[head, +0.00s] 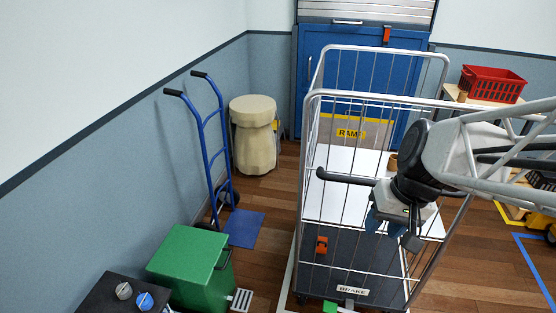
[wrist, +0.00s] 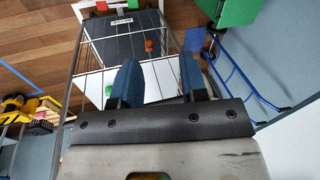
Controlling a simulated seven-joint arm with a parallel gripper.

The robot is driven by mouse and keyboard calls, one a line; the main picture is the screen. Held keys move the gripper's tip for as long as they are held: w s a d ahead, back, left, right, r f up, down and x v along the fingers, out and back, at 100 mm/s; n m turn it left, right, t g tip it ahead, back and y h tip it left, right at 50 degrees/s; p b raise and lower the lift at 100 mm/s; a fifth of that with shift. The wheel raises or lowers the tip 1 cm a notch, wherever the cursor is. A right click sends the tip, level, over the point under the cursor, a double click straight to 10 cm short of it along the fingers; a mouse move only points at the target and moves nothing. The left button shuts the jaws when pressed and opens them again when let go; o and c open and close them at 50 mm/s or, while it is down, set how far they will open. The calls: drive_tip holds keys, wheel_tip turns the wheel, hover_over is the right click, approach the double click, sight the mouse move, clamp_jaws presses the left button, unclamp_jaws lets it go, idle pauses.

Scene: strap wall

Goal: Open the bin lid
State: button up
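The green bin (head: 180,282) stands on the floor at the lower left of the head view. Its flat green lid (head: 190,248) looks closed, with a dark handle (head: 224,258) on its right side and a grey slatted pedal (head: 241,299) at the floor. Part of a green box, apparently the bin, shows at the top of the wrist view (wrist: 222,12). My gripper (head: 393,231) is well to the right of the bin, at the roll cage. Its blue fingers (wrist: 160,82) are apart with nothing held between them.
A wire roll cage (head: 310,190) with a white shelf stands between my gripper and the bin. A dark box with two knobs (head: 110,298) is left of the bin. A blue hand truck (head: 215,150) and a beige sack-like drum (head: 253,140) stand behind.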

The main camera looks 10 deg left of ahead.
drive_tip(key=w+a+f+n+g+y, duration=0.1)
drive_tip(key=w+a+f+g+y, duration=0.1)
drive_tip(key=w+a+f, duration=0.55)
drive_tip(key=w+a+f+n+g+y, duration=0.15)
drive_tip(key=w+a+f, duration=0.25)
drive_tip(key=a+f, duration=0.65)
drive_tip(key=w+a+f+g+y, duration=0.1)
drive_tip(key=w+a+f+y, duration=0.2)
drive_tip(key=w+a+f, duration=0.65)
drive_tip(key=w+a+f+m+t+y, duration=0.1)
drive_tip(key=a+f, duration=0.4)
drive_tip(key=f, duration=0.6)
drive_tip(key=w+a+f+m+t+y, duration=0.1)
drive_tip(key=w+a+f+y, duration=0.2)
drive_tip(key=f, duration=0.8)
drive_tip(key=w+a+f+m+t+y, duration=0.2)
drive_tip(key=a+f, duration=0.5)
drive_tip(key=f, duration=0.4)
drive_tip(key=shift+f, duration=0.25)
drive_tip(key=shift+a, duration=0.25)
drive_tip(key=x, duration=0.7)
drive_tip(key=shift+a, duration=0.25)
drive_tip(key=shift+w, duration=0.1)
drive_tip(key=shift+c, duration=0.3)
